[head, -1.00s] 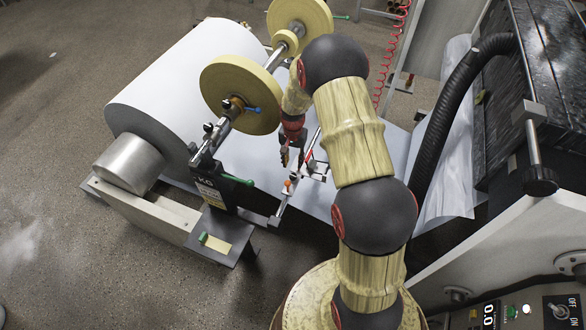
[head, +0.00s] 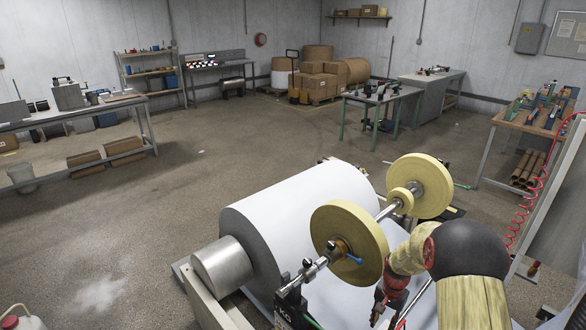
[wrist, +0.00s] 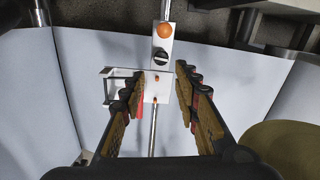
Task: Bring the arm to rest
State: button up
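My arm (head: 468,255) reaches in from the lower right in the head view, bent over the coating machine. My gripper (head: 380,308) hangs at its end near the bottom edge, right of the near yellow disc. In the wrist view my gripper (wrist: 158,88) is open, its two fingers apart with nothing held between them. Beyond the fingertips is a white bracket (wrist: 158,92) on a metal rod, with a black knob and an orange ball (wrist: 165,32). I cannot tell how far the fingertips are from the bracket.
A large white paper roll (head: 290,225) and yellow discs (head: 348,245) on a shaft stand left of my arm. A red coiled hose (head: 530,205) hangs at right. Benches and stacked boxes (head: 318,82) line the walls. Open floor (head: 130,220) lies left of the roll.

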jog(key=s+a+n+g, duration=0.1)
jog(key=s+a, duration=0.1)
jog(key=s, duration=0.3)
jog(key=s+a+r+n+t, duration=0.2)
jog(key=s+a+r, duration=0.2)
jog(key=s+r, duration=0.3)
jog(key=s+a+r+n+t, duration=0.2)
jog(key=s+a+r, duration=0.3)
jog(key=r, duration=1.2)
jog(key=s+a+r+n+t, duration=0.2)
jog(key=s+a+r, duration=0.3)
jog(key=s+r, duration=0.6)
jog(key=shift+r+n+t, duration=0.4)
jog(key=shift+r+n, duration=0.1)
jog(key=shift+n, duration=0.4)
